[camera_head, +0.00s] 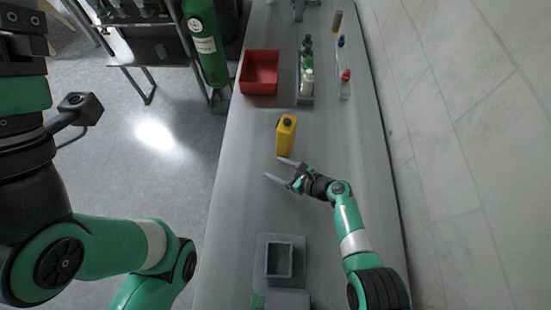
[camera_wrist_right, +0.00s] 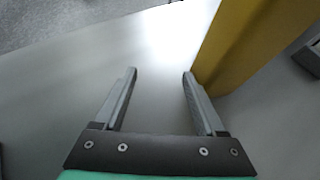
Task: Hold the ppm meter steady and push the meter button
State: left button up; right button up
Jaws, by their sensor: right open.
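The yellow meter (camera_head: 285,139) with a dark top stands upright on the grey table, near its middle. My right gripper (camera_head: 272,168) is open and empty, low over the table just on the near side of the meter. In the right wrist view the right gripper (camera_wrist_right: 158,75) has its fingers spread with bare table between them. The yellow meter (camera_wrist_right: 245,40) rises there beside the right-hand finger, outside the gap; I cannot tell whether they touch. The meter's button cannot be made out. My left arm shows at the left, but its gripper is not in view.
A red bin (camera_head: 260,72) stands at the table's far left edge. A rack with bottles (camera_head: 307,82) and a red-capped item (camera_head: 345,80) are to its right. A grey square container (camera_head: 279,260) is at the near end. A wall borders the right side.

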grip_shut()
jog(key=shift+o, duration=2.4)
grip_release()
